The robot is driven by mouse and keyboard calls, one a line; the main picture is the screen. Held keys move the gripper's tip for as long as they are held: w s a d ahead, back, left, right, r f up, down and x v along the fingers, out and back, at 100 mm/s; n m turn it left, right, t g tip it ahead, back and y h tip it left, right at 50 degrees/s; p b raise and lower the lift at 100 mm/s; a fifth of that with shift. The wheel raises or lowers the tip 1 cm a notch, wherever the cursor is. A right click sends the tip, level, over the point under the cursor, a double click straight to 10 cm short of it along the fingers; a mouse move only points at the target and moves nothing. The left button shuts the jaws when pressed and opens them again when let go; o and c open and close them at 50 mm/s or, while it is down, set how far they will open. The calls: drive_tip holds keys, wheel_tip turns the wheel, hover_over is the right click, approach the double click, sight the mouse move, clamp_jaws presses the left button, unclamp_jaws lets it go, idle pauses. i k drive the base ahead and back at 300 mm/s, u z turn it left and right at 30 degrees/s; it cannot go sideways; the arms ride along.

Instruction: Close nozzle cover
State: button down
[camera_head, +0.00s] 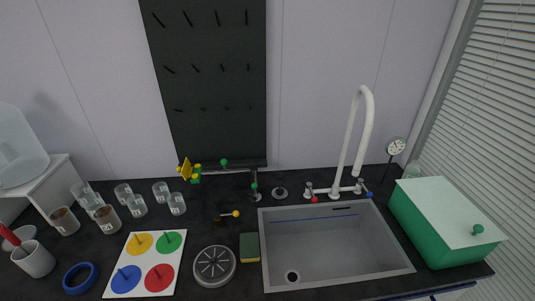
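I cannot tell for certain which part is the nozzle cover. A small fitting with a green ball (254,188) stands at the back of the counter, left of the sink. A round metal fitting (280,192) sits just right of it. A small dark piece with a yellow-ended handle (236,213) lies in front of them. A round grey disc with a spoked top (214,266) lies at the front. These are too small to tell which are open or shut. My gripper is not in view.
The sink (330,248) with a tall white tap (350,135) takes the middle right. A green box (440,225) stands at the right end. Several glasses (160,192), a board with coloured discs (148,262) and a blue ring (80,277) fill the left. A sponge (249,247) lies by the sink.

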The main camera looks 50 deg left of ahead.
sight(186, 171)
drive_tip(key=z, duration=1.05)
drive_tip(key=k, duration=2.1)
drive_tip(key=u, duration=2.45)
drive_tip(key=i, duration=0.45)
drive_tip(key=z, duration=0.15)
drive_tip(key=k, duration=1.25)
drive_tip(key=z, duration=0.75)
drive_tip(key=i, duration=1.35)
drive_tip(key=u, duration=0.25)
